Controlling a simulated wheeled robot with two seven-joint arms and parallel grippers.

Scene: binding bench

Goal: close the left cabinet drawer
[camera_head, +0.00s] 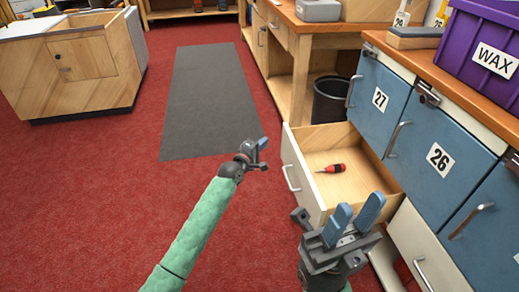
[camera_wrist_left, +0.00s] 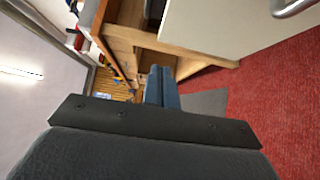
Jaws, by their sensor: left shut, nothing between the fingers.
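The open drawer (camera_head: 300,183) juts out from under the blue cabinet door marked 27. It has a white front with a metal handle (camera_head: 291,178) and a pale wooden inside. A red and black screwdriver-like tool (camera_head: 331,168) lies in it. My left gripper (camera_head: 264,147) is shut and empty, in front of the drawer and apart from its front. In the left wrist view its blue fingers (camera_wrist_left: 161,88) are together, and a white panel (camera_wrist_left: 215,25), seemingly the drawer front, is close by. My right gripper (camera_head: 357,214) is open and empty, over the drawer's near side, hiding part of it.
Blue cabinet doors marked 27 (camera_head: 376,98) and 26 (camera_head: 437,157) stand at the right under a wooden bench top. A purple WAX crate (camera_head: 480,55) is on top. A black bin (camera_head: 330,100) stands behind the drawer. Red carpet and a grey mat (camera_head: 208,100) are clear.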

